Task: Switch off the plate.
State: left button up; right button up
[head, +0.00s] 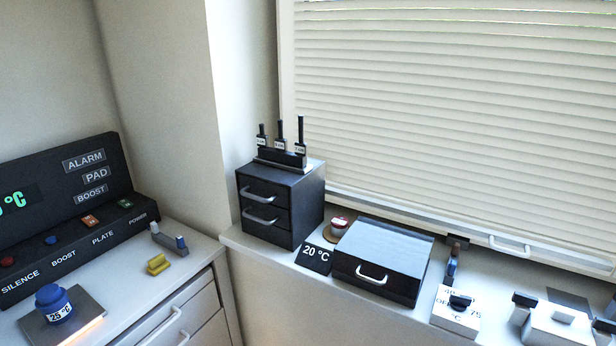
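A black control console (60,215) stands on the left counter. Its sloped front carries the labels SILENCE, BOOST, PLATE and POWER. Above PLATE is an orange-red switch (90,221) with a small pale marking. A green switch (125,203) is to its right above POWER, and a blue button (51,240) is to its left above BOOST. A flat grey plate (88,307) lies in front of the console, with an orange glow along its near edge. A blue jar (53,304) marked 25 °C stands on it. Neither of my grippers is in view.
A grey-and-blue item (168,240) and a yellow block (158,264) lie right of the console. On the windowsill are a black drawer unit (280,205), a black case (382,262) and a white dial box (456,313). The console's front is unobstructed.

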aim_at(90, 221)
jog(key=u, duration=1.6)
